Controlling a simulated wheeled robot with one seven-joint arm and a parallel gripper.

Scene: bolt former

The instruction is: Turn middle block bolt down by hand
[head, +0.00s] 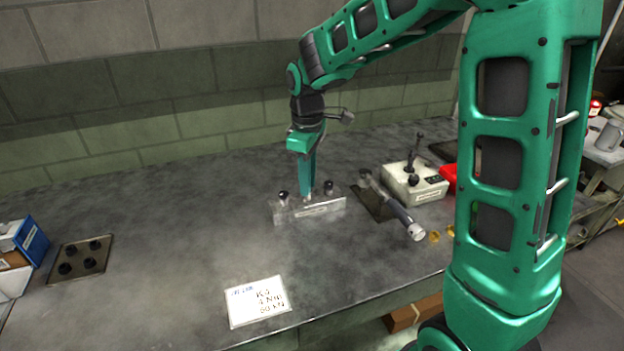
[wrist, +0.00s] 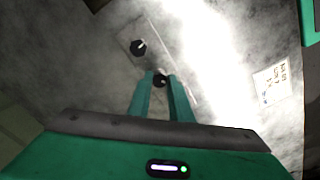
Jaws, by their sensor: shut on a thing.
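A grey metal block (head: 325,207) lies on the bench below my gripper. One black-headed bolt (head: 283,197) stands near its left end and another (head: 329,187) near its right end. My gripper (head: 306,192) points straight down at the middle of the block and hides most of what is between its fingers. In the wrist view the fingers (wrist: 160,78) are shut on the dark head of the middle bolt (wrist: 160,82). An outer bolt (wrist: 138,47) stands clear of them on the block (wrist: 150,34). The other outer bolt is hidden in that view.
A torque wrench (head: 402,213) lies right of the block, near a pale box with a lever (head: 415,185). A written card (head: 258,302) lies in front. A dark plate with several black pieces (head: 80,260) and a blue box (head: 30,238) are at left. Bench between is clear.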

